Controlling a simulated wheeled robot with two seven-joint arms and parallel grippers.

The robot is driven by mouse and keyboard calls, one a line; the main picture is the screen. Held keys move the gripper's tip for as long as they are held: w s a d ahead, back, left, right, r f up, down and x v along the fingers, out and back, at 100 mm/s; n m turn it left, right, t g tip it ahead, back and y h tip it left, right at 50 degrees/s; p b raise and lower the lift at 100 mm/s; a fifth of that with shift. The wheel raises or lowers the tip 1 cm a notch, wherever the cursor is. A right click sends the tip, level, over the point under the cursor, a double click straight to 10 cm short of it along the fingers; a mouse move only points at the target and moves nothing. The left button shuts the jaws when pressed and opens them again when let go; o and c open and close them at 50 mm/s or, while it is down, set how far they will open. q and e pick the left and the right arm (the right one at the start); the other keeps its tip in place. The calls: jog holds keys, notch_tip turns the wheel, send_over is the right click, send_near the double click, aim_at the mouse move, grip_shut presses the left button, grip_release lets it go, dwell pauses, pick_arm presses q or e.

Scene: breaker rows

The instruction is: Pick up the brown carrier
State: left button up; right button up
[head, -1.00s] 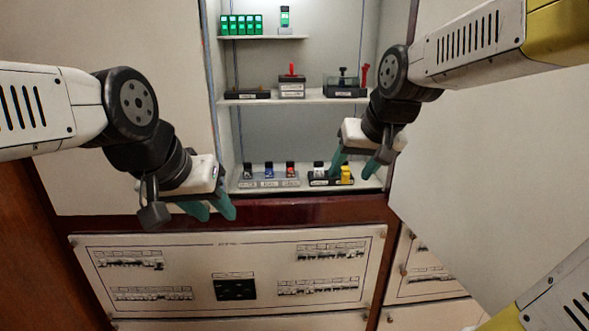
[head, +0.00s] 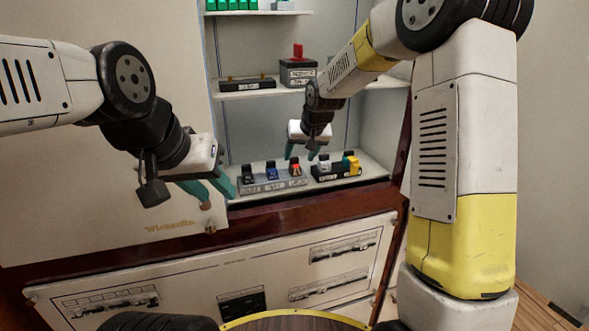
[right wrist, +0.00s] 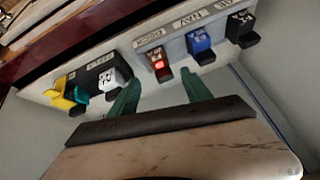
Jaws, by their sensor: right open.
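The brown carrier (right wrist: 157,60), with a red-lit face and a black tab, sits in the grey strip of holders on the bottom shelf. It also shows in the head view (head: 295,168), beside the blue carrier (head: 271,171). My right gripper (head: 301,157) is open and empty over this row. In the right wrist view, its two teal fingers (right wrist: 160,86) are spread on either side of the brown carrier's position, with the carrier beyond the tips and apparently untouched. My left gripper (head: 220,201) looks open and empty, in front of the white panel left of the shelves.
The blue carrier (right wrist: 199,44) and a black one (right wrist: 239,24) stand on one side. A dark holder (right wrist: 88,79) with a white-faced carrier (right wrist: 109,79) and yellow and teal pieces is on the other. The middle shelf (head: 245,93) is above, with dark boxes.

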aim_at(295, 160)
jog(key=x, duration=0.4)
jog(key=shift+s+a+f, duration=0.1)
jog(key=shift+s+a, duration=0.05)
grip_shut()
jog(key=shift+a+r, duration=0.1)
jog(key=shift+r, duration=0.55)
notch_tip(295, 160, up, 2)
jog(key=shift+r, duration=0.2)
jog(key=s+d+r, duration=0.1)
jog(key=s+d, duration=0.2)
jog(key=s, duration=0.4)
jog(key=s+d+r, duration=0.1)
jog(key=s+d, duration=0.2)
jog(key=s, duration=0.5)
jog(key=shift+d+r, duration=0.1)
jog(key=shift+r, duration=2.1)
